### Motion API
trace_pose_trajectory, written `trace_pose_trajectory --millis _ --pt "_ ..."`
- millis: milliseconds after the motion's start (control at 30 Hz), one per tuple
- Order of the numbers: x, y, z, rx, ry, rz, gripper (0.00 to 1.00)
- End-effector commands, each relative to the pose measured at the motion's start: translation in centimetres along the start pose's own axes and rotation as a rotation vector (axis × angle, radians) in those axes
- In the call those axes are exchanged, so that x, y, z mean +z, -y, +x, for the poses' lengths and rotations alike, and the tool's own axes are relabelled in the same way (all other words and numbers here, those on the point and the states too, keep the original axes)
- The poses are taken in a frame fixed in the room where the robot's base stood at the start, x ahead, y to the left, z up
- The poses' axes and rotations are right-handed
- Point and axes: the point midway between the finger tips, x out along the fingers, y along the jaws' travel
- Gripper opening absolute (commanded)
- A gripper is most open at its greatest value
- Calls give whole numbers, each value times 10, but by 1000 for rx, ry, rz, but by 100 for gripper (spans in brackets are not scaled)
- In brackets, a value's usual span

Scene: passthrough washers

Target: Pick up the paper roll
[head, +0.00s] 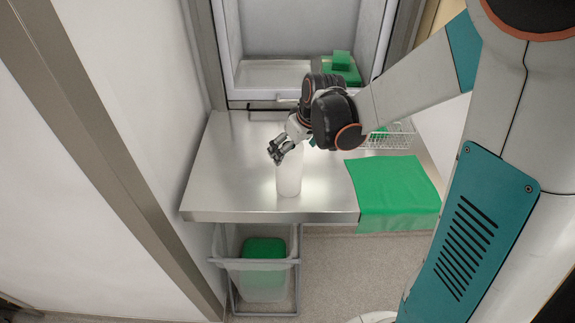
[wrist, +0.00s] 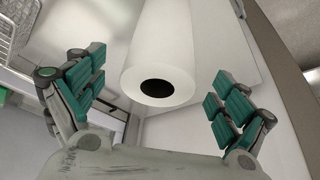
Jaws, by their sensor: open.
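The white paper roll (head: 289,174) stands upright on the metal counter (head: 230,185), near its front edge. In the head view my gripper (head: 281,150) is at the roll's upper part, and covers some of its top. In the wrist view the roll (wrist: 160,50) shows its end with a dark round core hole, between the two teal-padded fingers. My gripper (wrist: 160,98) is open, with a finger on each side of the roll and visible gaps to it.
A green cloth (head: 395,190) hangs over the counter's right front edge. A wire basket (head: 390,137) is behind it. A bin (head: 262,280) with a green thing inside stands below. A recessed hatch at the back holds green items (head: 341,68). The counter's left side is clear.

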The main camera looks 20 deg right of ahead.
Motion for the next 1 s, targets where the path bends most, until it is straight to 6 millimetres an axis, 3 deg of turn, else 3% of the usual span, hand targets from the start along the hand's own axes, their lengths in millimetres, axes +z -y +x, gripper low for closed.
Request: trace_pose_trajectory --millis 300,667,767,1000 --pt "-2 1 34 0 0 0 93" --pt "-1 1 41 0 0 0 93" --pt "-1 1 41 0 0 0 75" --pt "-1 1 41 0 0 0 20"
